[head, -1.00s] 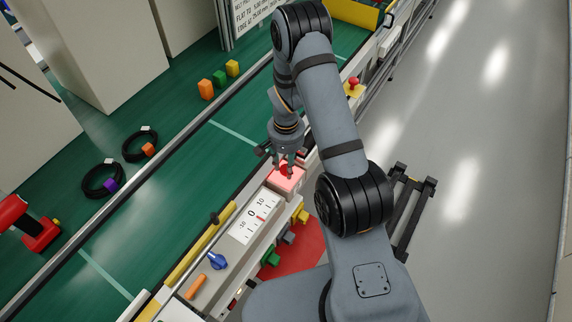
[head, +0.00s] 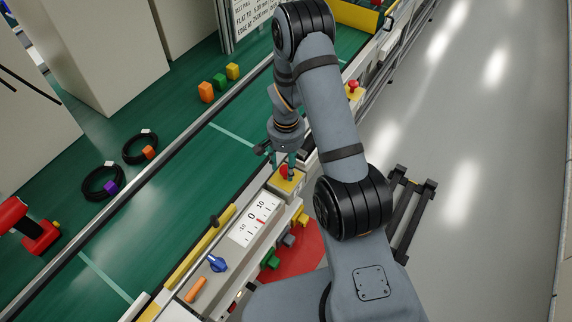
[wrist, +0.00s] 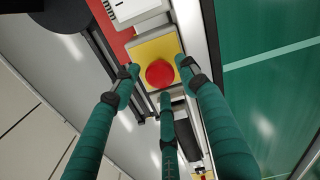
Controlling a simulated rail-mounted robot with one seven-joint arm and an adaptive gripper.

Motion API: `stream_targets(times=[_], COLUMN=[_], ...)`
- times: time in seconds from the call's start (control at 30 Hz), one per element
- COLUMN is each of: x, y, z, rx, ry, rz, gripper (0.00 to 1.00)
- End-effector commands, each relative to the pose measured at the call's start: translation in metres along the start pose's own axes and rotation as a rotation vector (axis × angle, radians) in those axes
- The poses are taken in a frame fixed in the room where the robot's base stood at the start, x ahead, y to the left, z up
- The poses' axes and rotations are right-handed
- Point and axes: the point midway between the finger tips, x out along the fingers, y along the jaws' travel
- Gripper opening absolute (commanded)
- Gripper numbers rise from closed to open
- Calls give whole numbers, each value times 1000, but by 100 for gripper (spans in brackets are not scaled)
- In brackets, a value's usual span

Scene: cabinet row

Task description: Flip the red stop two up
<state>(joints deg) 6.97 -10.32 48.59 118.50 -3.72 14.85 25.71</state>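A red mushroom-shaped stop button (wrist: 160,74) stands on a square yellow plate (wrist: 154,49) on the console. It also shows in the head view, as a red button (head: 284,170) on its yellow plate (head: 287,186). My three-fingered gripper (wrist: 160,76) has green fingers spread around the button, which sits between their tips with small gaps visible in the wrist view. Contact cannot be told for certain. In the head view, my gripper (head: 287,160) is right over the button, and its fingers partly hide it. A second red button (head: 353,85) on a yellow base stands further along the rail.
Nearer on the console are a dial scale (head: 252,225), a blue knob (head: 217,263) and an orange handle (head: 196,290). Coloured blocks (head: 206,92) and black cable coils (head: 101,182) lie on the green belt. The grey floor at right is mostly clear.

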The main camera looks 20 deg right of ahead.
Motion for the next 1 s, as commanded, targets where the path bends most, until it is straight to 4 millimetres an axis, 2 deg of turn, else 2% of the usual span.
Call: stream_targets(times=[0.1, 0.47, 0.57, 0.8, 1.0], x=[0, -6, -19, -71, -105], y=[0, 0, -1, -1, 0], z=[0, 0, -1, -2, -1], rx=[0, 0, 0, 0, 1], ry=[0, 1, 4, 6, 3], rz=[0, -1, -2, -3, -2], gripper=[51, 51, 51, 51, 51])
